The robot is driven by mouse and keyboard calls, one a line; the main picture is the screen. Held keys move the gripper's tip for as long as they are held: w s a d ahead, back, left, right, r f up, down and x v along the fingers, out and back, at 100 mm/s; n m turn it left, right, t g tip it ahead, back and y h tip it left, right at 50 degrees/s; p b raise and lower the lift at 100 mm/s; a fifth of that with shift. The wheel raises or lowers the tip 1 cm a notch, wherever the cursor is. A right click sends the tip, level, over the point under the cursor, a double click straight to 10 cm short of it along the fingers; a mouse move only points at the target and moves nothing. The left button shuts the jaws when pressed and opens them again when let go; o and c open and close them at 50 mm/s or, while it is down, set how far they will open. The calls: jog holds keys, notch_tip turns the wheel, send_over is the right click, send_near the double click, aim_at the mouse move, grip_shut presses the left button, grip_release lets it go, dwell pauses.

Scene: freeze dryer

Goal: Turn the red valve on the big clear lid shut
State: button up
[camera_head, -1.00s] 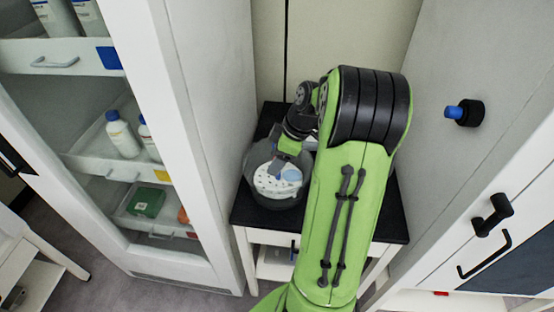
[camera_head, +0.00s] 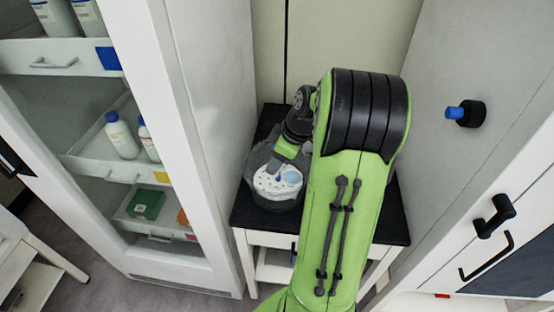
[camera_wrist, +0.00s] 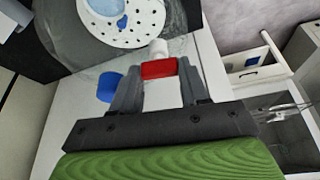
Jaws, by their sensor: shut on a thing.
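The red valve (camera_wrist: 159,69) shows in the wrist view between the two fingers of my gripper (camera_wrist: 160,72), which is shut on it. A short white stem joins the valve at its upper side. The big clear lid (camera_head: 258,165) shows in the head view on the black-topped table, greyish and see-through. A white perforated plate (camera_head: 268,186) shows through it, and also at the top of the wrist view (camera_wrist: 143,33). In the head view my gripper (camera_head: 284,160) is over the lid, and the valve is hidden there.
A blue knob (camera_wrist: 110,87) is beside my left finger in the wrist view. The black tabletop (camera_head: 250,212) stands between a glass-fronted cabinet (camera_head: 215,130) on the left and a white cabinet (camera_head: 440,165) on the right. A blue-tipped black knob (camera_head: 467,113) juts from the right cabinet.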

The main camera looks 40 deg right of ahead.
jog(key=m+h+b, duration=0.1)
jog(key=m, duration=0.2)
jog(key=shift+a+m, duration=0.15)
jog(key=shift+m, duration=0.15)
jog(key=m+h+b, duration=0.1)
jog(key=m+h, duration=0.1)
jog(key=m, duration=0.2)
jog(key=shift+a+m, duration=0.1)
jog(key=shift+m, duration=0.2)
jog(key=m+h, duration=0.1)
jog(key=m, duration=0.3)
jog(key=shift+w, duration=0.1)
jog(key=shift+m+g+h, duration=0.6)
jog(key=shift+m, duration=1.1)
jog(key=o, duration=0.8)
jog(key=shift+a, duration=0.1)
